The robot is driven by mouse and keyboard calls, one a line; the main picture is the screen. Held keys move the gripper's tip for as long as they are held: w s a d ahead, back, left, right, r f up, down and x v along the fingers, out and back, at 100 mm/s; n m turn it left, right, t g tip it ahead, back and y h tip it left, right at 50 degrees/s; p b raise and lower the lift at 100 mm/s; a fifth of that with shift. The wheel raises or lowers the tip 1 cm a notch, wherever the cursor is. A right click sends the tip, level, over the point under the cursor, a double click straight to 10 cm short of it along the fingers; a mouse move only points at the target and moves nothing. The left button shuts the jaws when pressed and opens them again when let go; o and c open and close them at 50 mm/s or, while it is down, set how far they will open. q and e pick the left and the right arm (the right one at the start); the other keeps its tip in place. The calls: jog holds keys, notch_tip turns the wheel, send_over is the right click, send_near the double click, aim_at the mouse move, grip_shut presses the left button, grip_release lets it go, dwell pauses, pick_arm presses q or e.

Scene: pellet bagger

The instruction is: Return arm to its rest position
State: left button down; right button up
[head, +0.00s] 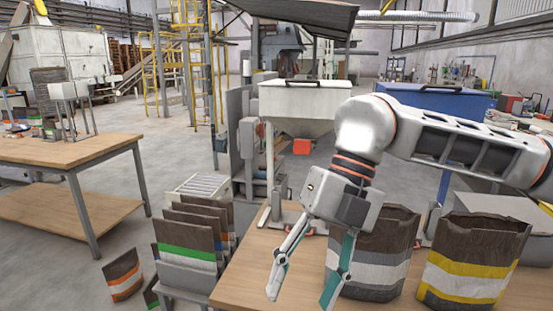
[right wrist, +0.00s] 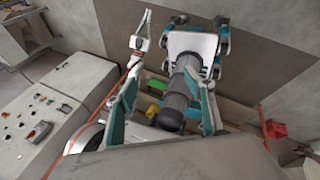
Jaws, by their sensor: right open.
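My right arm comes in from the right in the head view. My right gripper (head: 303,287) points down with its two teal-edged fingers spread apart and nothing between them. It is over the wooden table (head: 245,275), in front of the brown bag with a white band (head: 380,270), and one finger overlaps that bag's left edge in the picture. Whether they touch I cannot tell. The bag with white and yellow bands (head: 465,268) stands open-topped to its right. My left gripper does not show in the head view.
A rack of flat bags (head: 187,243) stands left of the table, with an orange-striped bag (head: 123,275) on the floor. A white hopper (head: 305,98) is behind my gripper. A second wooden table (head: 70,150) is at left. The right wrist view shows a button panel (right wrist: 38,120).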

jog(key=s+a+n+g+y, duration=0.2)
jog(key=s+a+g+y, duration=0.3)
jog(key=a, duration=0.6)
jog(key=a+r+m+y, duration=0.2)
jog(key=a+r+y, duration=0.15)
jog(key=y, duration=0.55)
jog(key=w+d+f+m+t+y, duration=0.25)
jog(key=w+m+t+y, duration=0.35)
jog(key=w+m+t, duration=0.4)
jog(key=w+d+f+m+t+h, duration=0.3)
jog(key=d+f+m+t+h, duration=0.3)
jog(key=f+m+t, duration=0.25)
jog(key=w+d+f+m+t+h, duration=0.4)
jog(key=d+f+m+t+h, duration=0.25)
jog(key=f+m, duration=0.3)
jog(key=s+d+f+m+g+h, duration=0.2)
jog(key=s+d+f, duration=0.3)
jog(key=f, duration=0.5)
jog(key=s+d+f+m+g+h, duration=0.1)
jog(key=s+d+f+h, duration=0.3)
jog(key=f, duration=0.6)
jog(key=s+d+f+m+g+h, duration=0.2)
jog(key=s+d+f+h, duration=0.1)
jog(key=s+d+f, duration=0.3)
notch_tip(320, 180, down, 5)
jog(key=shift+s+d+r+m+g, duration=0.2)
jog(key=shift+s+d+m+g, duration=0.1)
jog(key=shift+s, duration=0.8)
